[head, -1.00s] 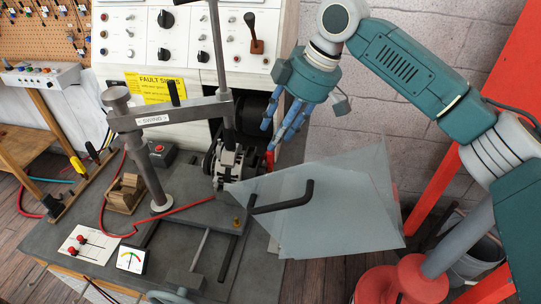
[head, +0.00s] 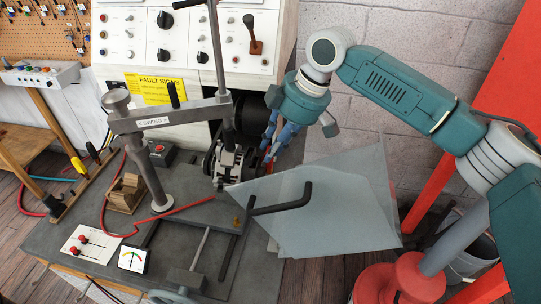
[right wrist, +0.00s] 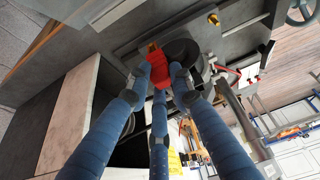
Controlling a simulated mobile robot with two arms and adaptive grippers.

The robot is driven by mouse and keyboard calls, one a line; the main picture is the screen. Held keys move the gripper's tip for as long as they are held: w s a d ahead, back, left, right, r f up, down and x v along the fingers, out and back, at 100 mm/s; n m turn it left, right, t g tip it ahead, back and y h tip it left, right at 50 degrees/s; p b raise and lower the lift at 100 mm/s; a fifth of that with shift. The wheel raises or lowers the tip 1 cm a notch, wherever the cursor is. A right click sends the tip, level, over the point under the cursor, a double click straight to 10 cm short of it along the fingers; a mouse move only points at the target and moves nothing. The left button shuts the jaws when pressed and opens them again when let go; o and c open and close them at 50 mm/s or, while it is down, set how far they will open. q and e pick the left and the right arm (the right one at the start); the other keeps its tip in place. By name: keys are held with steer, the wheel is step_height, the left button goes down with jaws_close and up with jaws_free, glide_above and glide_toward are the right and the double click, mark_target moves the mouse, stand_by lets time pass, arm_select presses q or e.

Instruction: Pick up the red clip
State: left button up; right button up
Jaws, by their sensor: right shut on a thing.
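The red clip (right wrist: 158,70) shows in the right wrist view between the blue fingers of my right gripper (right wrist: 160,72). The fingers are closed around it, and they hide part of it. In the head view my right gripper (head: 270,145) points down beside the clamped metal part (head: 231,160) at the front of the test bench. The clip is mostly hidden behind the fingers there. I cannot tell whether it still touches the part behind it. My left gripper is in neither view.
Clear guard sheets (head: 335,205) stand just right of the work area. A swing arm (head: 170,116) on a post reaches over the grey bench top (head: 75,215). The white panel with knobs (head: 195,35) rises behind. A red stand (head: 415,280) is at the lower right.

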steer(key=shift+a+r, duration=0.1)
steer(key=shift+r, duration=0.05)
steer(key=shift+w+r, duration=0.1)
steer(key=shift+r, duration=0.5)
steer(key=shift+c, duration=0.4)
step_height(320, 180, up, 19)
steer(key=shift+f+b, duration=0.15)
steer(key=shift+b, duration=0.5)
jaws_close()
steer(key=o, duration=1.9)
jaws_free()
steer(key=v, duration=1.2)
steer(key=shift+f, duration=0.1)
